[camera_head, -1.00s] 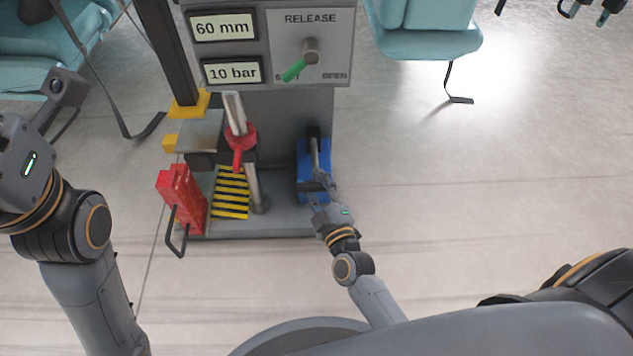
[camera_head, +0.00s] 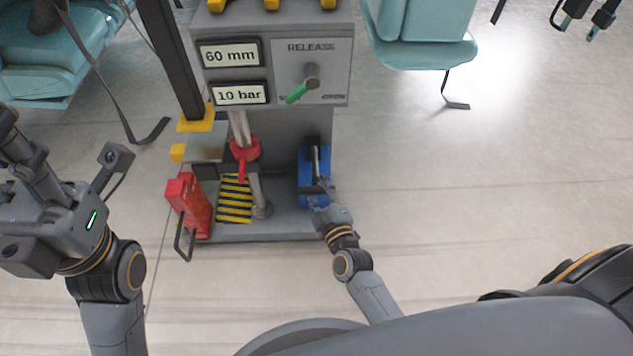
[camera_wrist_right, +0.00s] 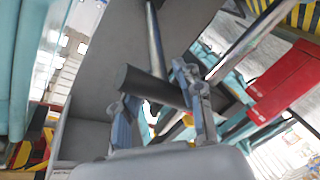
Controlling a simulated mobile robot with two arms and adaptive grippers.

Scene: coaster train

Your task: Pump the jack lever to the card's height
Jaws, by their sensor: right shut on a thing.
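The upper display (camera_head: 229,56) reads 60 mm and the lower display (camera_head: 240,95) reads 10 bar. I see no height card.
A red block with a wire handle (camera_head: 190,204) stands at the stand's left. Teal seats (camera_head: 427,40) are behind.

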